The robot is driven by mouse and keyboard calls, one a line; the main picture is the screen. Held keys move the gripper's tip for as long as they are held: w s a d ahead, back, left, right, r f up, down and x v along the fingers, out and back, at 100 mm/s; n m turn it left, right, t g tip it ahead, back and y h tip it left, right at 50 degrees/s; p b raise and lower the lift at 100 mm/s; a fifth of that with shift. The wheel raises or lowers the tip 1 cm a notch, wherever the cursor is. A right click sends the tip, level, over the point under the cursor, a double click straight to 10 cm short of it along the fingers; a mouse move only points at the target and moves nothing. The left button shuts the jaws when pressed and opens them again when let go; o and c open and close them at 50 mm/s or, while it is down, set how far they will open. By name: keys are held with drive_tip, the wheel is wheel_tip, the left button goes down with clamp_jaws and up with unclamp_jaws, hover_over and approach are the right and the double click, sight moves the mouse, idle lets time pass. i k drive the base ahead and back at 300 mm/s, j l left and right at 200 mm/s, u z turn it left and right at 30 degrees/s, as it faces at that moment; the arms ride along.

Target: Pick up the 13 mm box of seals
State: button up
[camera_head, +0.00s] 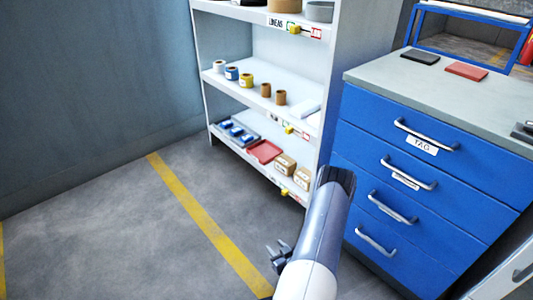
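Two small light-brown boxes, one (285,164) and another (301,178), sit side by side at the right end of the bottom shelf. They have pale labels, too small to read, so I cannot tell which is the 13 mm box of seals. My gripper (274,250) is low in front of the shelf unit, over the grey floor and apart from the boxes. Its two dark fingers look spread, with nothing between them. My arm rises just right of it and covers part of the cabinet's lower left.
The white shelf unit (335,70) holds tape rolls on its middle shelf. A red tray (264,152) and a grey tray (252,137) with blue items lie left of the boxes. A blue drawer cabinet (365,150) stands close on the right. The floor at left is clear.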

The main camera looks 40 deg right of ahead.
sight(284, 164)
drive_tip(key=i, duration=1.25)
drive_tip(key=i+z, duration=0.45)
drive_tip(key=i+j+z, duration=0.15)
drive_tip(key=z, duration=0.3)
drive_tip(key=i+j+z, duration=0.25)
drive_tip(key=z, duration=0.2)
drive_tip(key=i+j+z, duration=0.1)
drive_tip(key=i+z, duration=0.3)
drive_tip(key=i+j+z, duration=0.15)
drive_tip(key=z, duration=0.25)
drive_tip(key=i+j+z, duration=0.25)
drive_tip(key=z, duration=0.15)
